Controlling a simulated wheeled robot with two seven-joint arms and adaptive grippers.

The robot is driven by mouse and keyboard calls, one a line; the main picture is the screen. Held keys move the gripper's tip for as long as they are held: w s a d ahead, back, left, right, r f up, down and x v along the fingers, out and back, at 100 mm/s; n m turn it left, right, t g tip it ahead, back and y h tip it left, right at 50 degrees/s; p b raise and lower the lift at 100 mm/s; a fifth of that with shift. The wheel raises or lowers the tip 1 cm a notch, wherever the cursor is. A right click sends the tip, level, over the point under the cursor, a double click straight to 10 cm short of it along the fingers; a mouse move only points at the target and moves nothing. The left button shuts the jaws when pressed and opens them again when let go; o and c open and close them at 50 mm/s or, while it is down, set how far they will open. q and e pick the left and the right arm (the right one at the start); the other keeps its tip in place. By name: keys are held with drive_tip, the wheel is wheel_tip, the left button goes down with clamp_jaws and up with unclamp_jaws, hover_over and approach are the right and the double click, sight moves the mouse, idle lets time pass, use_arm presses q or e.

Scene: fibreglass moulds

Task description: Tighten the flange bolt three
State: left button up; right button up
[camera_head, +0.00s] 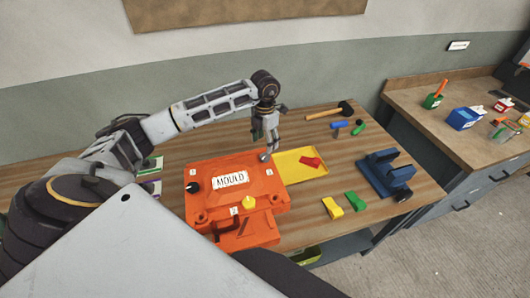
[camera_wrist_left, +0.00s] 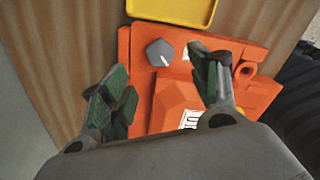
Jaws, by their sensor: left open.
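The orange mould (camera_head: 222,199) with a white MOULD label lies on the wooden table. It carries a dark knob-like bolt (camera_head: 192,187) at its left, a yellow one (camera_head: 249,202) at the front and a grey one (camera_head: 264,157) at the back right corner. Small white tags sit near them, too small to read surely. My left gripper (camera_head: 265,138) points down just above the grey bolt. In the left wrist view the grey bolt head (camera_wrist_left: 159,52), with a white mark, lies ahead between the open, empty fingers (camera_wrist_left: 168,88). My right gripper is not in view.
A yellow tray (camera_head: 312,177) holding a red piece (camera_head: 310,162) adjoins the mould. A mallet (camera_head: 332,110), blue clamp-like fixture (camera_head: 384,177), yellow block (camera_head: 332,208) and green block (camera_head: 356,202) lie to the right. A side counter (camera_head: 437,118) holds containers.

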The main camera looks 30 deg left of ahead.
sight(265, 155)
use_arm(q)
wheel_tip(265, 155, down, 6)
drive_tip(key=shift+f+p, duration=0.1)
drive_tip(key=shift+p, duration=0.55)
drive_tip(key=shift+f, duration=0.5)
drive_tip(key=c, duration=1)
